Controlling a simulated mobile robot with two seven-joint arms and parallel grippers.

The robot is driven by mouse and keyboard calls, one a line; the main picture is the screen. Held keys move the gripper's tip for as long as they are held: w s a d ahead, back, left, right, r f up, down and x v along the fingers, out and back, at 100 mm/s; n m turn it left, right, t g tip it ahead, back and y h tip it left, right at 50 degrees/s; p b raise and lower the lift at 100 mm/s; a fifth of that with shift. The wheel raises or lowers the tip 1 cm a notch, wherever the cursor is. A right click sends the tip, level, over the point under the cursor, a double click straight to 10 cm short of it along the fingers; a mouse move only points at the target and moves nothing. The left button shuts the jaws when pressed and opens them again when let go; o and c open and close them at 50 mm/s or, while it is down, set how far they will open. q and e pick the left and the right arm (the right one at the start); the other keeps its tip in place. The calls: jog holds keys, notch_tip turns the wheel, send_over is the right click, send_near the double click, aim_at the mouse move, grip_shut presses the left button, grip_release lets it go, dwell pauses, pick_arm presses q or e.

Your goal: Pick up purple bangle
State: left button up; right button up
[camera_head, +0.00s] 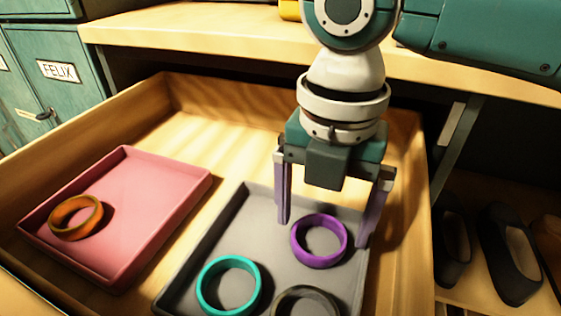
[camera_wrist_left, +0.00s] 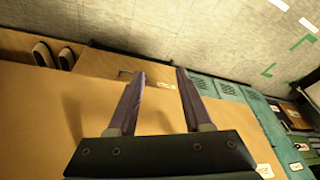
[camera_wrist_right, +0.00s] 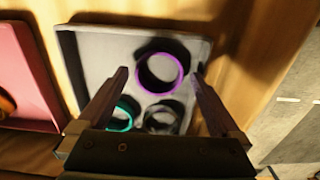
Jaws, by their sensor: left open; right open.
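The purple bangle (camera_head: 319,240) lies flat on the grey tray (camera_head: 243,205) inside an open wooden drawer. It also shows in the right wrist view (camera_wrist_right: 160,72), ahead of and between the fingers. My right gripper (camera_head: 325,228) is open and empty, pointing down over the bangle with a finger on either side. In the head view its right finger partly overlaps the tray's edge. I cannot tell the exact height of the fingertips above the bangle. My left gripper (camera_wrist_left: 160,75) is open and empty in the left wrist view, away from the drawer's contents.
A teal bangle (camera_head: 229,285) and a dark grey bangle (camera_head: 306,302) share the grey tray near the purple one. A pink tray (camera_head: 150,200) at left holds an orange bangle (camera_head: 76,217). Drawer walls surround both trays. Dark shoes (camera_head: 510,255) sit on a shelf at right.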

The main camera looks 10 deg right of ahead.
jog(key=shift+f, duration=0.9)
jog(key=shift+r, duration=0.1)
jog(key=c, duration=1.2)
jog(key=shift+o, duration=0.2)
jog(key=shift+r, duration=0.1)
